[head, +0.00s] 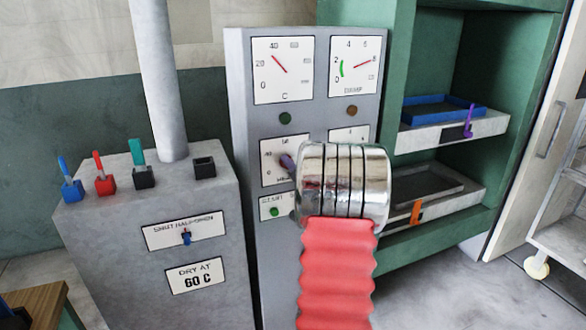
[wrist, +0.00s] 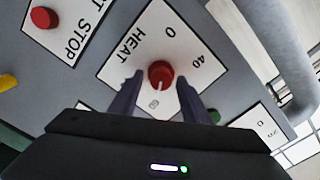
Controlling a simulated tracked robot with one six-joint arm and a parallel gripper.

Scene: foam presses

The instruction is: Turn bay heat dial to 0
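The heat dial (wrist: 160,74) is a round red knob on a white plate marked HEAT (wrist: 126,48), with 0, 40 and a small unclear mark. Its pale pointer line points down in the wrist view, away from the 0 and towards the small mark. My gripper (wrist: 161,80) is open, one dark finger on each side of the dial; I cannot tell whether they touch it. In the head view a purple finger of my gripper (head: 288,163) is at the dial plate (head: 270,174); my wrist hides the dial there.
A red stop button (wrist: 43,17) is beside the heat plate. Above it in the head view are a green lamp (head: 285,118), a temperature gauge (head: 284,85) and a damp gauge (head: 354,48). A grey console (head: 120,215) with levers stands left; green shelves (head: 520,130) are right.

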